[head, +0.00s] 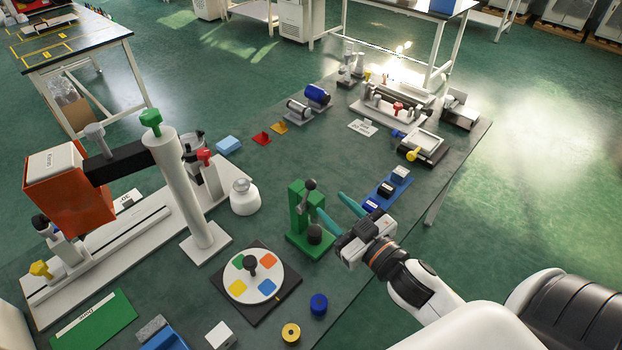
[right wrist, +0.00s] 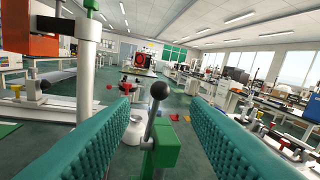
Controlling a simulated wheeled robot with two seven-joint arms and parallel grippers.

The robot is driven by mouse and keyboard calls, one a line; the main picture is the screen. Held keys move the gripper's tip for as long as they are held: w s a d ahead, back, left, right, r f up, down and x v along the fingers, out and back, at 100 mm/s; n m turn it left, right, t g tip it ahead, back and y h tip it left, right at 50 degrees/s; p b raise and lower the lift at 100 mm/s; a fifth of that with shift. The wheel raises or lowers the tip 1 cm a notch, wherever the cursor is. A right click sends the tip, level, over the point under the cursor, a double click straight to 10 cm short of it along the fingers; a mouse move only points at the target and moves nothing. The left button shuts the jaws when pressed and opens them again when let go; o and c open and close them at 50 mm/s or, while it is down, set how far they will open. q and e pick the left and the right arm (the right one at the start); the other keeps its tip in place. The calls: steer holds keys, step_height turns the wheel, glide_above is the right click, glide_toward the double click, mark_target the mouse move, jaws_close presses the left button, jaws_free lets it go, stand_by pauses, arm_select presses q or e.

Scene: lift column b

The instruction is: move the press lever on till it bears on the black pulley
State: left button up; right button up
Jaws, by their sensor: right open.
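The green press (head: 296,208) stands on the dark table near its middle. Its press lever (head: 308,188), a grey rod with a dark ball knob, points up beside the top of the post. The black pulley (head: 314,234) sits on the press's green base, well below the knob and apart from it. My right gripper (head: 329,203) is open, its two teal fingers reaching toward the press from the right. In the right wrist view the lever knob (right wrist: 158,90) shows in the gap between the fingers, not gripped. The pulley is not visible there. My left gripper is not in view.
A disc with coloured patches (head: 254,276) lies in front-left of the press. A blue ring (head: 319,304) and a yellow ring (head: 291,334) lie in front. A white column (head: 183,185) rises at left.

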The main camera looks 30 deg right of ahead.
mark_target(314, 188)
steer(key=w, duration=0.3)
steer(key=w+p, duration=0.1)
steer(key=w, duration=0.1)
steer(key=w+a+p, duration=0.1)
steer(key=w, duration=0.2)
steer(key=shift+w+a, duration=0.1)
steer(key=shift+w, duration=0.25)
jaws_close()
